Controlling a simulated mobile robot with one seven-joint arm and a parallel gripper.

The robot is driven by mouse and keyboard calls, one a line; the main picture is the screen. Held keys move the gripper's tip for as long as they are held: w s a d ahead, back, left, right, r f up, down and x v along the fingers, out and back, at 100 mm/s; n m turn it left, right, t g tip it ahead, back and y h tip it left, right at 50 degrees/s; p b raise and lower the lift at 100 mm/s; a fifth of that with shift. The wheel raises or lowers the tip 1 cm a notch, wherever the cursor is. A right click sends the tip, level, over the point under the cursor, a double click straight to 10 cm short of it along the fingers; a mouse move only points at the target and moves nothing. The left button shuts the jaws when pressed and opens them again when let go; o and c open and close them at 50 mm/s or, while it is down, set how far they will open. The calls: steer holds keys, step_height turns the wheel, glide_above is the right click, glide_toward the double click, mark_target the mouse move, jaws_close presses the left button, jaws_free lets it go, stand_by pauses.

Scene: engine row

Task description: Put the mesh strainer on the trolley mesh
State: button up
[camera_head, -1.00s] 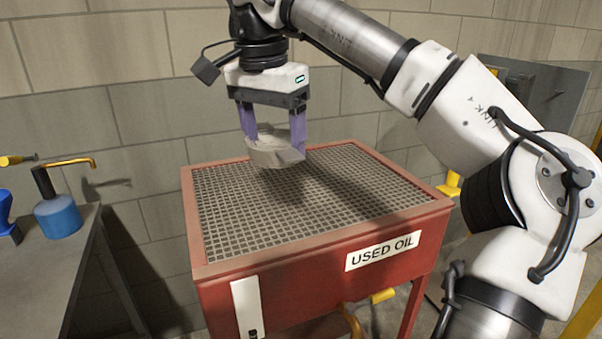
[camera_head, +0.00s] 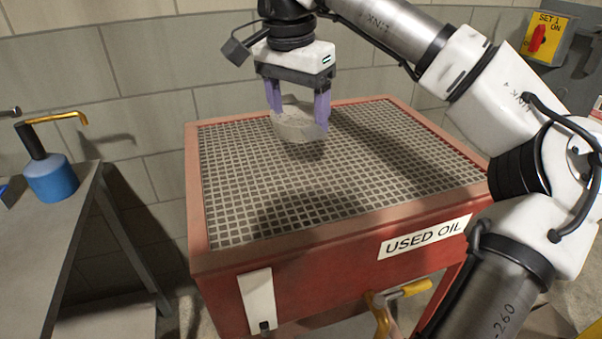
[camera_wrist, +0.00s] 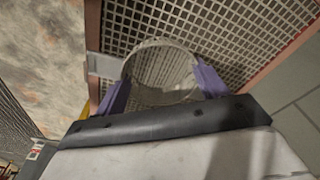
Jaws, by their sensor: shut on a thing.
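The mesh strainer (camera_head: 299,121) is a grey, round, basket-like piece held between the purple fingers of my gripper (camera_head: 297,108). My gripper is shut on it, above the back part of the trolley mesh. The trolley mesh (camera_head: 300,205) is a grey grid set in the red frame of a trolley labelled "USED OIL". The strainer looks a little above the grid; I cannot tell the exact gap. In the wrist view the strainer (camera_wrist: 162,72) shows its round rim and mesh between the fingers, with the grid behind it.
A grey table (camera_head: 65,235) stands at the left with a blue oil can (camera_head: 51,179) on it. A grey block wall runs behind the trolley. A yellow box with a red switch (camera_head: 539,38) is at the upper right. The mesh is otherwise bare.

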mark_target(299, 187)
step_height(299, 187, down, 12)
steer(key=shift+r, duration=0.15)
stand_by(0.3)
steer(key=o, duration=1)
steer(key=r, duration=0.8)
steer(key=s+a+r, duration=0.1)
steer(key=r, duration=0.3)
